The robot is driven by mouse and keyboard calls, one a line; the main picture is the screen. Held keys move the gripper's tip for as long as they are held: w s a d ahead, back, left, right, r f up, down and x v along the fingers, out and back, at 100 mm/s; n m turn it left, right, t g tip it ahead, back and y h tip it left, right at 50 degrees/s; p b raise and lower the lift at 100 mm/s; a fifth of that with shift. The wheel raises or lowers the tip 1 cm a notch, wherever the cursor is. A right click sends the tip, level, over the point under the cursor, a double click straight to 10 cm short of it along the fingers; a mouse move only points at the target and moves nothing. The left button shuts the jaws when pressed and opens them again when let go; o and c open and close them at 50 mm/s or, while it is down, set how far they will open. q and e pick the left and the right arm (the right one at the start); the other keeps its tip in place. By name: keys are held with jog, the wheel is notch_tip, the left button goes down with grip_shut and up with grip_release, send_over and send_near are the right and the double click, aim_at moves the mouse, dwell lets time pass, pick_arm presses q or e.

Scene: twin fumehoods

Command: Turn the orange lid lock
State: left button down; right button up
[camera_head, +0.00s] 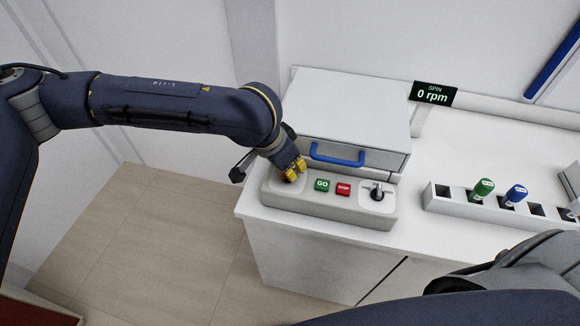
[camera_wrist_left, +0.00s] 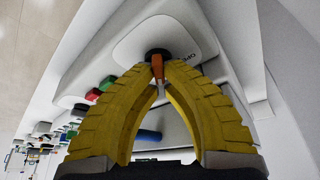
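The orange lid lock (camera_wrist_left: 157,66) shows in the left wrist view as a narrow orange handle on a dark round base, on the pale control panel. My left gripper (camera_head: 292,172) is at the left end of the panel in the head view and hides the lock there. In the wrist view its yellow fingertips (camera_wrist_left: 158,72) close in on both sides of the orange handle, apparently touching it. The machine's box (camera_head: 352,105) with a blue handle (camera_head: 337,157) stands behind the panel. My right gripper cannot be made out in either view.
The panel (camera_head: 330,208) also carries a green GO button (camera_head: 322,185), a red button (camera_head: 343,189) and a dark knob (camera_head: 377,193). A display (camera_head: 434,94) reads 0 rpm. A white rack (camera_head: 452,203) with green-capped and blue-capped vials stands to the right.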

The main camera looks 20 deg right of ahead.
pick_arm(q)
jog(key=shift+m+g, duration=0.4)
jog(key=shift+m, duration=0.6)
jog(key=shift+s, duration=0.1)
jog(key=c, duration=1.8)
grip_release()
jog(key=v, duration=1.2)
jog(key=shift+a, duration=0.1)
